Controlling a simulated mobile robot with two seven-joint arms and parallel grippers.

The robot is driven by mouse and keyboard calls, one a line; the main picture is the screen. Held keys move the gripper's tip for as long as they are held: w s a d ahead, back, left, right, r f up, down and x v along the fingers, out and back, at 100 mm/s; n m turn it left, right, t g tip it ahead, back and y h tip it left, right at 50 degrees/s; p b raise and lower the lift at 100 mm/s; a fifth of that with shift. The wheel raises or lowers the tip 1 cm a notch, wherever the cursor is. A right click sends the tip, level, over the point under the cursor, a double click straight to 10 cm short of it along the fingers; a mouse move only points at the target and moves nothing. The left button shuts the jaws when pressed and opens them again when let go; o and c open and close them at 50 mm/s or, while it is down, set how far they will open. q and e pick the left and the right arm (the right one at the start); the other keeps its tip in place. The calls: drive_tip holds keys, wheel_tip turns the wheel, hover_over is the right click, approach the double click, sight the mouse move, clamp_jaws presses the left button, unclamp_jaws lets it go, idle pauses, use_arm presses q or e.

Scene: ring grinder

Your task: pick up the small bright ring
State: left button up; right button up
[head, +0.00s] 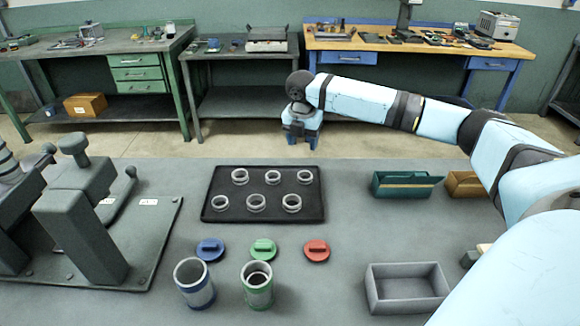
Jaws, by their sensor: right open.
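Several pale metal rings lie flat in two rows on a black tray (263,218) in the middle of the table. They differ slightly in size, and I cannot tell surely which is the small bright ring; the front-left ring (222,202) looks among the smallest. My right gripper (302,138) points down in the picture just past the table's far edge, above and behind the tray. It is apart from the rings, open, and nothing shows in it. My left gripper is out of view.
A dark grinder-like machine (80,230) stands at left. Blue, green and red lids (317,250) lie before the tray, with two jars (257,285) in front. A grey bin (405,290) and a green box (405,185) stand at right. Table between tray and boxes is clear.

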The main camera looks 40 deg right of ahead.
hover_over(305, 173)
drive_tip(key=s+a, duration=0.2)
wheel_tip(305, 173, down, 8)
drive_tip(key=shift+w+a+r+b, duration=0.1)
drive_tip(key=shift+a+b, duration=0.05)
drive_tip(key=shift+b, duration=0.15)
drive_tip(key=f, duration=0.3)
drive_tip(key=d+f, duration=0.1)
drive_tip(key=f, duration=0.1)
drive_tip(key=shift+w+f, duration=0.2)
drive_tip(key=shift+f, duration=0.1)
drive_tip(key=c, duration=0.6)
